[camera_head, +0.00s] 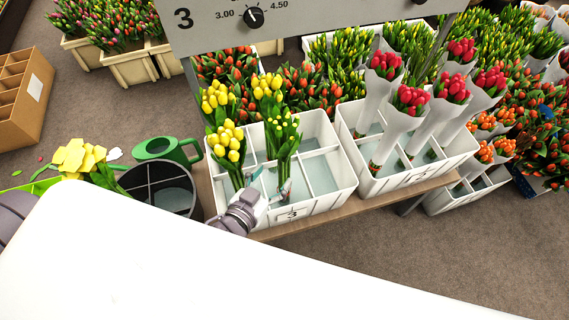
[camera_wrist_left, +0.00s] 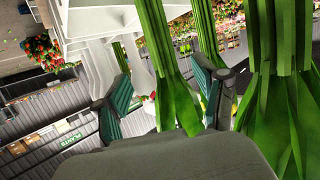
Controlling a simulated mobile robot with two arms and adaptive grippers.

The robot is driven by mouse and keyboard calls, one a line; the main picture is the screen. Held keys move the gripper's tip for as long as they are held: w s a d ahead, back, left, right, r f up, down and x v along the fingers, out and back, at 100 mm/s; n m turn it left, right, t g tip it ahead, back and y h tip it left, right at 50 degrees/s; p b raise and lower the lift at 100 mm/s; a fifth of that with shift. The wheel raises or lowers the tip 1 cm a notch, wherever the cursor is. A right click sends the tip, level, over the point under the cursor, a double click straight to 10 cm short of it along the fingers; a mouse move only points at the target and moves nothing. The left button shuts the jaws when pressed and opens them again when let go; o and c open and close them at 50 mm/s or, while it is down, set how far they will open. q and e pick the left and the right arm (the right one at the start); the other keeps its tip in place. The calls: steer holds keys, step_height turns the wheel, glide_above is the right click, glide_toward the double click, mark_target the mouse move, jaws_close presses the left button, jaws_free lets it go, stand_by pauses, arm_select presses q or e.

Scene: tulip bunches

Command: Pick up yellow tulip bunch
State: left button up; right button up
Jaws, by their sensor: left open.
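Several yellow tulip bunches stand upright in a white divided crate (camera_head: 325,207). One full yellow bunch (camera_head: 228,142) is in the front left compartment, another (camera_head: 214,98) behind it, and a third (camera_head: 268,86) at the back middle. A greener bunch with small yellow buds (camera_head: 284,132) stands front middle. My left gripper (camera_head: 268,186) reaches in low at the crate's front, by this greener bunch's stems. In the left wrist view, the open fingers (camera_wrist_left: 165,98) have green stems (camera_wrist_left: 166,62) between them; contact cannot be told. My right gripper is not in view.
A second white crate (camera_head: 408,180) to the right holds wrapped red tulip bunches (camera_head: 410,101). A black bucket (camera_head: 162,188) and a green watering can (camera_head: 165,150) stand left of my gripper. A grey panel (camera_head: 320,12) hangs above. More stems (camera_wrist_left: 285,110) crowd the right finger.

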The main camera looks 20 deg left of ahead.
mark_target(280, 166)
arm_select(q)
steer(key=shift+x, duration=3.75)
steer(key=shift+a+r, duration=0.1)
steer(key=shift+a, duration=0.1)
jaws_close()
